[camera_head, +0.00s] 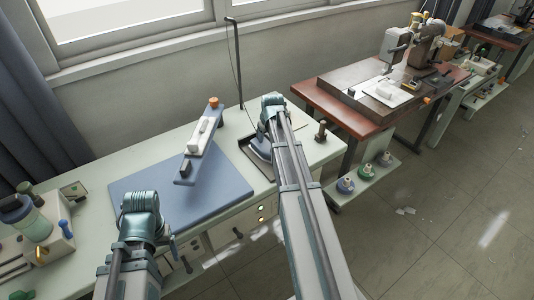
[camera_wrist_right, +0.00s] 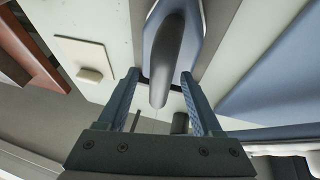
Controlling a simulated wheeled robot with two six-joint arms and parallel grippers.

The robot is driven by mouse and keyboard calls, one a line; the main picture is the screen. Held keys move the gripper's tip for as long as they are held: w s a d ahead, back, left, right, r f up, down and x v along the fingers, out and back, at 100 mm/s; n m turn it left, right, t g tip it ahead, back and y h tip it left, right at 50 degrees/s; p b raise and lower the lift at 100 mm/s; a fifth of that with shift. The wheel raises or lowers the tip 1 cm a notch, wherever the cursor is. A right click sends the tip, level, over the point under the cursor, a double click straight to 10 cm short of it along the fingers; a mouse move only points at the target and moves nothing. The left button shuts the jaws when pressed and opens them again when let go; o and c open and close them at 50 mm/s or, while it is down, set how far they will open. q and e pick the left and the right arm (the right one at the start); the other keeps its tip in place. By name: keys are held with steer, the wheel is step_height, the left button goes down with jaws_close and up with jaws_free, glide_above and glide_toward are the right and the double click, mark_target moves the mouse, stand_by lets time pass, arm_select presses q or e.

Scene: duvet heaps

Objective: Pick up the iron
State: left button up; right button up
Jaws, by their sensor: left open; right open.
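The iron (camera_head: 260,148) stands on a dark-edged tray (camera_head: 252,165) at the right end of the pale table, partly hidden behind my right arm. In the right wrist view the iron's dark handle (camera_wrist_right: 172,48) runs between the two fingers, above its blue-grey body (camera_wrist_right: 196,22). My right gripper (camera_wrist_right: 160,98) is open around the handle end, with gaps visible on both sides. In the head view its fingers are hidden by the wrist. My left gripper (camera_head: 172,245) is open and empty over the table's front edge, mostly hidden by its own wrist.
A blue ironing pad (camera_head: 215,195) with a raised sleeve board (camera_head: 200,150) lies left of the iron. A thin post (camera_head: 238,65) with a cord rises behind. A brown table (camera_head: 345,108) stands at right. Spools and a machine (camera_head: 42,228) occupy the left end.

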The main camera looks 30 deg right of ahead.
steer(key=shift+w+d+f, duration=0.1)
steer(key=shift+w+f, duration=0.1)
steer(key=shift+f, duration=0.35)
steer(key=shift+r, duration=0.1)
steer(key=shift+c, duration=0.2)
jaws_close()
stand_by(0.8)
